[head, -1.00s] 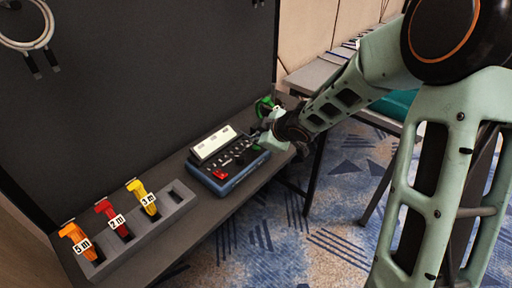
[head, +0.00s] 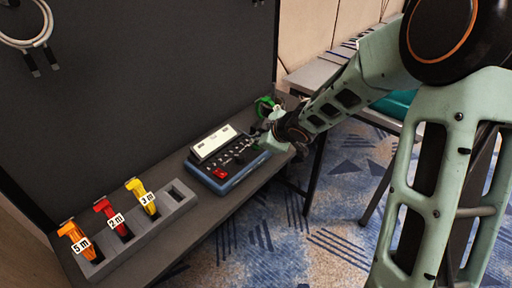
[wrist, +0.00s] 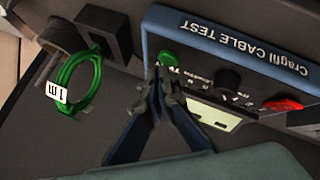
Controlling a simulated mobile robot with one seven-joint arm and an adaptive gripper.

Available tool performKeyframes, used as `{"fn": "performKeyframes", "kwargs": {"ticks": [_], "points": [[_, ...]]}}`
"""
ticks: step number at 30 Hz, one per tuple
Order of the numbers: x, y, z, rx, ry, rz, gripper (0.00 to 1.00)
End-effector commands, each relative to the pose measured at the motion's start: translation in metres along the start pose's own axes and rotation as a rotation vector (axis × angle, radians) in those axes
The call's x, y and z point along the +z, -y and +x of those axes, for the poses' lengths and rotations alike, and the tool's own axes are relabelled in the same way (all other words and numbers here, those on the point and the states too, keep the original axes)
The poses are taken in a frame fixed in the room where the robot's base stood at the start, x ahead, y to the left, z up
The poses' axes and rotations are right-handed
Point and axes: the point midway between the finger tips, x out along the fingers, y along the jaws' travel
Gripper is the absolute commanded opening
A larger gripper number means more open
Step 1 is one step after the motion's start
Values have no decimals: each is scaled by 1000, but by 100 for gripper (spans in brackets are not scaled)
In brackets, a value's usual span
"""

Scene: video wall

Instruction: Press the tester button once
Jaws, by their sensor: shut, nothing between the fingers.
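The cable tester (head: 232,183) is a blue box with a black top panel, a pale display (head: 213,141) and a red control (head: 220,173). In the wrist view the tester (wrist: 156,25) appears upside down, with a green round button (wrist: 168,57), a black knob (wrist: 228,78) and the red control (wrist: 284,105). My gripper (wrist: 161,76) is shut and empty. Its fingertips appear right beside the green button in the wrist view; I cannot tell whether they touch it. In the head view my gripper (head: 254,142) is at the tester's right end, and the green button cannot be made out.
A grey rack (head: 177,204) at the left holds orange, red and yellow cables tagged 5 m, 2 m and 3 m. A dark wall panel (head: 150,80) rises behind the shelf.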

Motion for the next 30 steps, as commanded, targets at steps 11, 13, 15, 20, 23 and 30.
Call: {"fn": "performKeyframes", "kwargs": {"ticks": [11,13,15,20,23,30], "points": [[1,2,2,0,0,0,0],[2,2,2,0,0,0,0],[2,2,3,0,0,0,0],[3,3,4,0,0,0,0],[4,4,5,0,0,0,0],[5,5,7,-1,0,-1,0]]}}
